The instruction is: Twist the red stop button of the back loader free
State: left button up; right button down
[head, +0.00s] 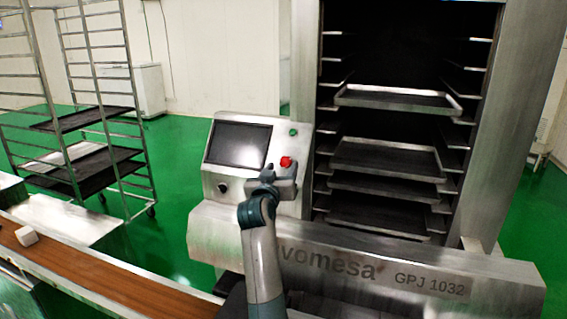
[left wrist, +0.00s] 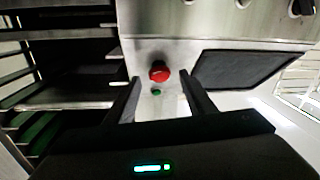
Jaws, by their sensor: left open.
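The red stop button (head: 286,162) is on the sloped grey control panel (head: 211,178) of the back loader, to the right of its dark screen and below a small green button (head: 293,132). My left gripper (head: 283,172) is in front of the panel, just below the red button in the head view. In the left wrist view the red button (left wrist: 159,72) lies just beyond and between the two open fingers (left wrist: 160,88), apart from them. The gripper is empty. The green button (left wrist: 156,92) shows between the fingers. My right gripper is not in view.
A tall rack with several trays (head: 388,158) stands right of the panel, above the loader's front beam (head: 370,262). A brown conveyor belt (head: 75,270) runs along the lower left, with a pale block (head: 27,236) on it. A wheeled rack (head: 92,125) stands on the green floor behind.

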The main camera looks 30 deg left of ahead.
pick_arm(q)
jog(key=shift+x, duration=1.15)
jog(key=c, duration=1.1)
jog(key=shift+o, duration=0.2)
